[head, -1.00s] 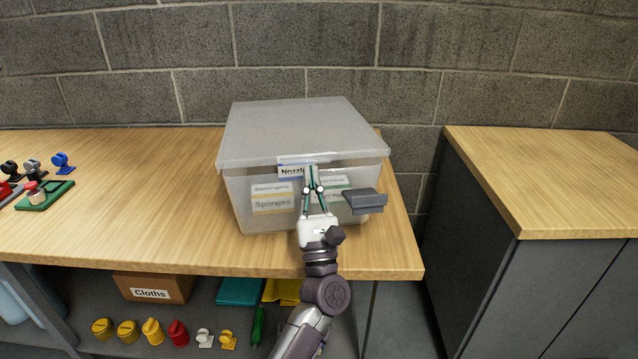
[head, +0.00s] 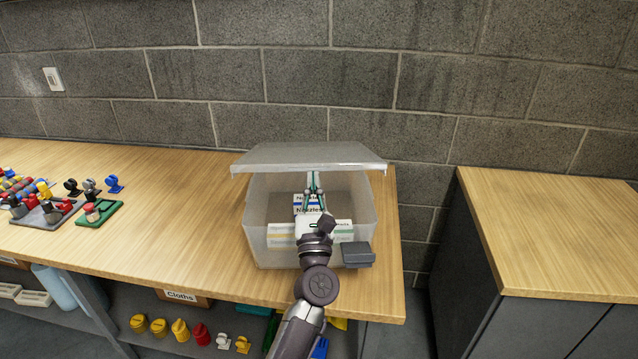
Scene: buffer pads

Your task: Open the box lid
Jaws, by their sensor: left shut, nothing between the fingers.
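A translucent plastic box (head: 264,245) stands on the wooden table near its right end. Its lid (head: 300,156) is tilted up at the front, leaving an open gap above the front rim. Small labelled cartons (head: 280,236) sit inside the box, with a Nozzles label readable. My left gripper (head: 314,178) is shut and empty, its fingertips at the lid's raised front edge. Whether the fingertips touch the lid's underside is hard to tell. My left wrist covers part of the box front. My right gripper is not in view.
The wooden table (head: 190,240) is clear just left of the box. Buffer pads (head: 60,210) and small coloured parts stand farther left. A separate wood-topped cabinet (head: 550,230) is at the right across a gap. A block wall is behind.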

